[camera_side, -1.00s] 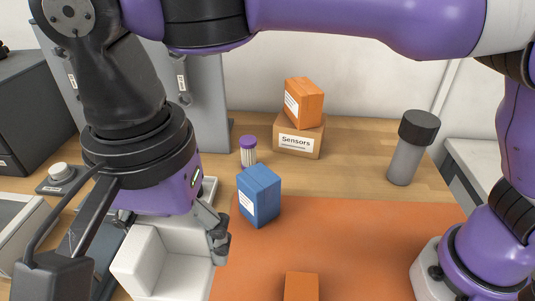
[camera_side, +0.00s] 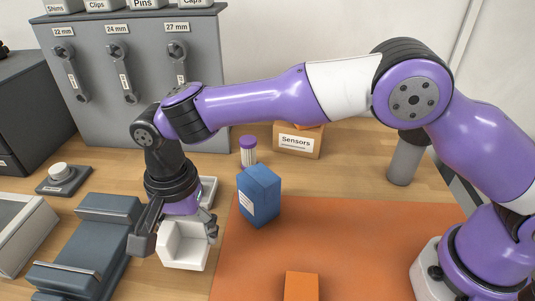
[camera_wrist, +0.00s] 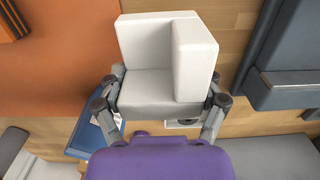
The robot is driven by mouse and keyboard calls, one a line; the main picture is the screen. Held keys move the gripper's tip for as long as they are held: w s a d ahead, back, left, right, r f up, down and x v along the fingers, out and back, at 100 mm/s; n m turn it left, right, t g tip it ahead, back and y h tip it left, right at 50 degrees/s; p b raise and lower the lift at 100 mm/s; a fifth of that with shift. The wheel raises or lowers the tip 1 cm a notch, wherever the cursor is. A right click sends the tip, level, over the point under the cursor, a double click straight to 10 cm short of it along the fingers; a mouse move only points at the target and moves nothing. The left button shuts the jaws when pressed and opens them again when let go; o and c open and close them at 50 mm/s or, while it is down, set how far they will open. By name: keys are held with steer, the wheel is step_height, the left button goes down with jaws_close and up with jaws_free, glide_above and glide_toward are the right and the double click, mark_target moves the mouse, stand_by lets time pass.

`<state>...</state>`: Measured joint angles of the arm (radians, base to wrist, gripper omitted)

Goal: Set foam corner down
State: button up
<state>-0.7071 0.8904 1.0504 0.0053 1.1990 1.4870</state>
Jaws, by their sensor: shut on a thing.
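The white foam corner (camera_side: 183,246) is an L-shaped block in the side view, just left of the orange mat. It also fills the middle of the wrist view (camera_wrist: 146,90). My gripper (camera_side: 186,232) is shut on the foam corner, with one finger on each side of it, as the wrist view (camera_wrist: 164,98) shows. I cannot tell whether its underside touches the table. The fingers hide parts of its sides.
The orange mat (camera_side: 330,245) carries a blue box (camera_side: 259,196) and an orange box (camera_side: 301,286). A dark grey fixture (camera_side: 85,250) stands to the left. A white tray (camera_side: 209,190) and purple-capped bottle (camera_side: 248,152) are behind. A Sensors box (camera_side: 298,141) stands at the back.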

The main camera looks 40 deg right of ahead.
mark_target(190, 235)
steer(key=shift+f, duration=1.85)
steer(key=shift+f, duration=0.1)
steer(key=o, duration=0.7)
